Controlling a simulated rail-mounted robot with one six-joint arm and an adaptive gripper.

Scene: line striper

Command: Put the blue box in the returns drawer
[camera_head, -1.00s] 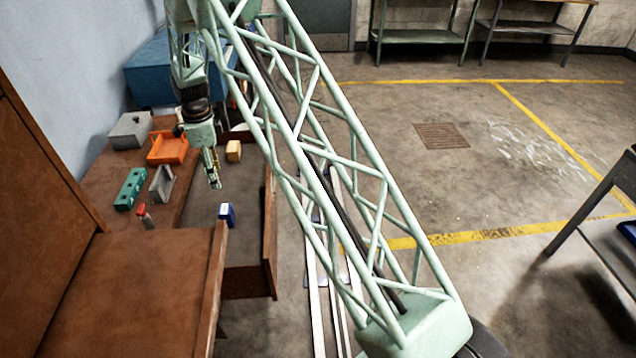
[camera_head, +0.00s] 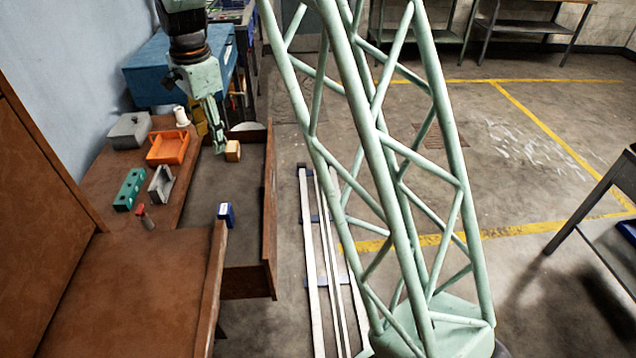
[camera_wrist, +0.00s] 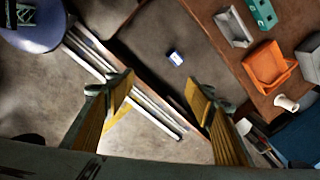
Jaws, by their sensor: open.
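The small blue box (camera_head: 226,214), with a white face, appears to sit on the grey floor of the pulled-out wooden drawer (camera_head: 268,225), near its near end. In the wrist view the blue box (camera_wrist: 176,57) shows on that floor, apart from the drawer's wall. No label shows on the drawer, so I cannot tell from one if it is the returns drawer. My gripper (camera_head: 212,140) is over the drawer's far part, away from the blue box. In the wrist view my gripper (camera_wrist: 160,93) has its yellow fingers wide apart with nothing between them.
A yellow-tan block (camera_head: 233,151) is near the drawer's far end. The worktop holds an orange tray (camera_head: 168,148), grey box (camera_head: 129,131), teal block (camera_head: 129,189), grey bracket (camera_head: 160,184), red-topped item (camera_head: 144,217) and white spool (camera_head: 181,116). A blue cabinet (camera_head: 150,80) stands behind.

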